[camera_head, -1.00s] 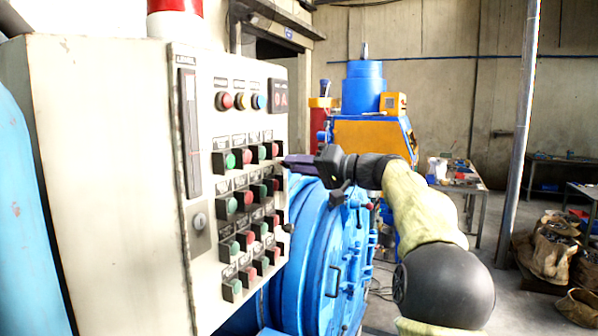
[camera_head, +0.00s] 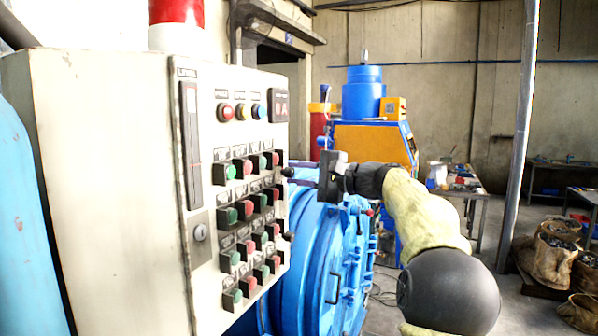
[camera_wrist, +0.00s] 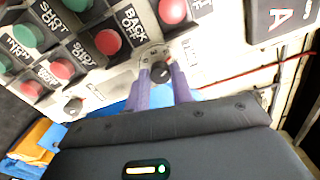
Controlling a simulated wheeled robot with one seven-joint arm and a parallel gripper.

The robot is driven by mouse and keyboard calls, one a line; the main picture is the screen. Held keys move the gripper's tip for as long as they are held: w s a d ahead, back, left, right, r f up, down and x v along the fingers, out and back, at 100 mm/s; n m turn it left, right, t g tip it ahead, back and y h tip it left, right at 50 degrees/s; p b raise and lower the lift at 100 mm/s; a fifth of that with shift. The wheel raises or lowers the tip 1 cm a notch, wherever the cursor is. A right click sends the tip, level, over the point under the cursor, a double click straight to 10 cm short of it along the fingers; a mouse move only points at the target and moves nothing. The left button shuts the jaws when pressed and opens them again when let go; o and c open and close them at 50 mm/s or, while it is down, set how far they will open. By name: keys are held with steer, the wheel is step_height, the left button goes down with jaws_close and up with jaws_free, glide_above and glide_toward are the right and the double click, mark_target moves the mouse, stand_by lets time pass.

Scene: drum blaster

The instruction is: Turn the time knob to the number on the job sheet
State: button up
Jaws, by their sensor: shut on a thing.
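A small dark time knob (camera_wrist: 161,73) with a pale dial plate around it sits on the control panel in the wrist view. My gripper (camera_wrist: 160,78) has its two purple fingers on either side of this knob, shut on it. In the head view my gripper (camera_head: 303,174) reaches the right edge of the panel, and the knob (camera_head: 288,172) shows as a dark spot at the fingertips. The dial's numbers are too small to read. I cannot make out a job sheet in either view.
The cream control panel (camera_head: 120,150) carries several red and green push buttons (camera_head: 244,166) close to the knob. A second dark knob (camera_wrist: 73,105) is lower on the panel. A blue drum door (camera_head: 325,265) stands beside and below my arm.

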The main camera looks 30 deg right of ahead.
steer(key=m+p, duration=0.1)
steer(key=m, duration=0.1)
steer(key=m+p, duration=0.1)
steer(key=m, duration=0.1)
steer(key=shift+r+m, duration=0.2)
steer(key=shift+m, duration=0.1)
steer(key=m+p, duration=0.2)
steer(key=m, duration=0.1)
steer(key=shift+m+p, duration=0.3)
steer(key=m+p, duration=0.3)
steer(key=m, duration=0.1)
steer(key=shift+d, duration=0.1)
steer(key=shift+f+m+p, duration=0.1)
steer(key=shift+m+p, duration=0.45)
steer(key=shift+m, duration=0.15)
steer(key=shift+f, duration=0.15)
steer(key=o, duration=1)
